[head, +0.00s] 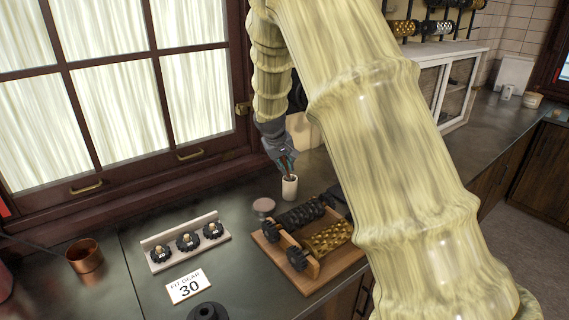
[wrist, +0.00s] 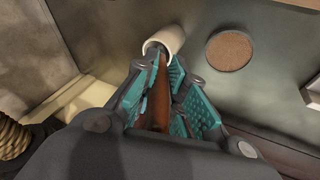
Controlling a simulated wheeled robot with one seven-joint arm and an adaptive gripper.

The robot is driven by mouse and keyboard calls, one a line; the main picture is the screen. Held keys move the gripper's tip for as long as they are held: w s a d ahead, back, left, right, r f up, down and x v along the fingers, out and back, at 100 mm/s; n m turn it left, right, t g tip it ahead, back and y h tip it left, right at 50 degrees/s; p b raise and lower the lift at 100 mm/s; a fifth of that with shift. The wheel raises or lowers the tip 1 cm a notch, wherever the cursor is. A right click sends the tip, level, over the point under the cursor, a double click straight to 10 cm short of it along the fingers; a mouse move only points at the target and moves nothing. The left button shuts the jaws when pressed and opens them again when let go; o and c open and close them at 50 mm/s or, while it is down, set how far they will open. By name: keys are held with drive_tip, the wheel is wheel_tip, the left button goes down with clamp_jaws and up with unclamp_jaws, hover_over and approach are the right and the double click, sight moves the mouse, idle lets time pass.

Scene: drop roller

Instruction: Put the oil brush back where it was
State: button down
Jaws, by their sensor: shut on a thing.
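The oil brush (wrist: 154,98) has a brown handle, and my gripper (wrist: 170,82) is shut on it between its teal pads. In the head view my gripper (head: 286,164) points down just above a small white cup (head: 290,188) on the counter. The white cup also shows in the wrist view (wrist: 165,37), at the far end of the brush. The brush's lower end meets the cup's mouth, and its bristles are hidden. I cannot tell how deep it sits in the cup.
A round brown-topped disc (head: 263,205) stands close to the cup. A wooden tray (head: 318,283) holds dark and brass rollers. A pale rack (head: 186,243) with dark gears, a "FIT GEAR 30" card (head: 188,287) and a copper cup (head: 86,262) stand left. Bare counter lies between.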

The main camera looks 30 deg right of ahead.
drive_tip(key=shift+f, duration=0.15)
drive_tip(key=c, duration=1.5)
unclamp_jaws()
drive_tip(key=shift+a+r, duration=0.1)
drive_tip(key=shift+r, duration=0.75)
drive_tip(key=b+v, duration=0.1)
drive_tip(key=v, duration=1)
drive_tip(key=shift+s+r+b, duration=0.15)
drive_tip(key=shift+r+b, duration=0.1)
drive_tip(key=shift+b, duration=0.1)
